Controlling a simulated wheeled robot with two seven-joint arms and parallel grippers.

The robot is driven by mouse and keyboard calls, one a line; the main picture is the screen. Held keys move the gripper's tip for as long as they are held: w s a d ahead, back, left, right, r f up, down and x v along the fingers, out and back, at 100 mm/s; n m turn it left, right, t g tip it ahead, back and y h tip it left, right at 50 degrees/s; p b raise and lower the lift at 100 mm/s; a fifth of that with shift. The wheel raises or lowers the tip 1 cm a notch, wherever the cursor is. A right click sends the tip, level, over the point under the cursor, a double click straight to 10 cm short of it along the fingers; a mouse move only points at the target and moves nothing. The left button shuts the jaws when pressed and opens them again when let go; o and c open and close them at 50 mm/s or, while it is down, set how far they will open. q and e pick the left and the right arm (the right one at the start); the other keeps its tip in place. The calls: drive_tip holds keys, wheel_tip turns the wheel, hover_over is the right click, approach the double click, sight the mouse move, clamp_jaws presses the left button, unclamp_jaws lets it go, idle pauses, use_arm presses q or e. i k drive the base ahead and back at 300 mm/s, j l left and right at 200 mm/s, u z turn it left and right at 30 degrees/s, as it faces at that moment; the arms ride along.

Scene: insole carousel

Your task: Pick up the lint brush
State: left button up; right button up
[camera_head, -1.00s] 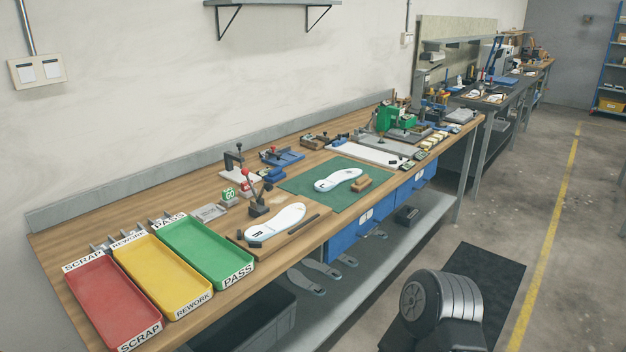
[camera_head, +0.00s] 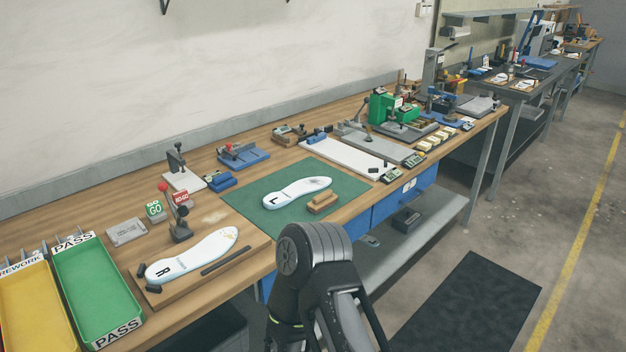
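The lint brush appears to be the small wooden-backed block (camera_head: 322,202) on the green mat (camera_head: 245,203). It lies beside a white insole (camera_head: 297,192) marked L, on the side toward the bench's front edge. Nothing is holding it. One of my arms rises at the bottom centre, in front of the bench edge, and only its links show. Neither of my grippers can be seen.
A second insole (camera_head: 195,255) marked R lies on a wooden board left of the mat. A lever tool (camera_head: 180,230) with a red knob stands behind it. Green (camera_head: 95,290) and yellow (camera_head: 30,310) trays are at the left. A white board (camera_head: 345,157) lies beyond the mat.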

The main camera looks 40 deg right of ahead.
sight(320, 202)
drive_tip(key=i+l+u, duration=0.1)
drive_tip(key=l, duration=1.45)
drive_tip(key=i+l+u, duration=0.1)
drive_tip(key=l, duration=1.5)
